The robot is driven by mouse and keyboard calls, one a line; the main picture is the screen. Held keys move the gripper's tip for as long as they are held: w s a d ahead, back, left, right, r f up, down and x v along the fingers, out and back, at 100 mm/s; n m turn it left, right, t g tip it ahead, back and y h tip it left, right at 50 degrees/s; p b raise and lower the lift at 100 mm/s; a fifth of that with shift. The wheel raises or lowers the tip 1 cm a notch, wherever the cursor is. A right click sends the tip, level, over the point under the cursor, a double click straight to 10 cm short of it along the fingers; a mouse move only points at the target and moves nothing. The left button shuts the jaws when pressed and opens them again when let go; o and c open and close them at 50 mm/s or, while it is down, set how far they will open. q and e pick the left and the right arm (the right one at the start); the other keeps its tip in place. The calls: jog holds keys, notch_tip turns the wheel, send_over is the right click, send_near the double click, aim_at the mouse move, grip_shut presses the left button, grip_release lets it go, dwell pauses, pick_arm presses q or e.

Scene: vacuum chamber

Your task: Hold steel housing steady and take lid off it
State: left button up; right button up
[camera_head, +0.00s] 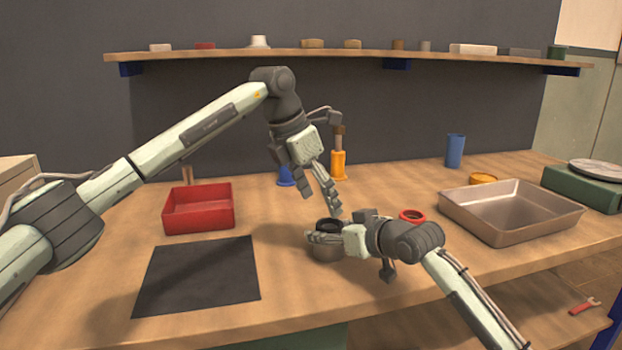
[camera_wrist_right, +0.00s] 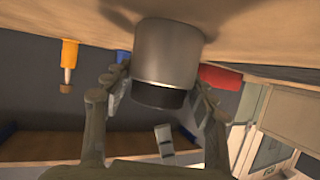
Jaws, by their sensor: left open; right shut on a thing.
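The steel housing (camera_head: 326,253) stands upright on the bench near the middle, partly hidden by my right gripper (camera_head: 328,238). Its black lid (camera_head: 328,224) sits on top. My right gripper is shut on the housing from the right, with fingers on either side. In the right wrist view the grey housing (camera_wrist_right: 167,52) lies between the fingers, and the dark lid (camera_wrist_right: 160,95) is on its end. My left gripper (camera_head: 322,202) is open and empty, pointing down just above the lid, apart from the housing.
A black mat (camera_head: 198,277) and a red bin (camera_head: 198,222) lie to the left. A red ring (camera_head: 412,215) and a metal tray (camera_head: 505,228) are to the right. An orange-handled tool (camera_head: 338,165) and a blue cup (camera_head: 455,151) stand behind.

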aim_at(327, 218)
pick_arm(q)
jog(key=x, duration=0.6)
jog(key=c, duration=1.4)
jog(key=shift+r, duration=0.1)
jog(key=shift+r, duration=0.15)
jog(key=shift+r, duration=0.9)
jog(key=shift+r, duration=0.15)
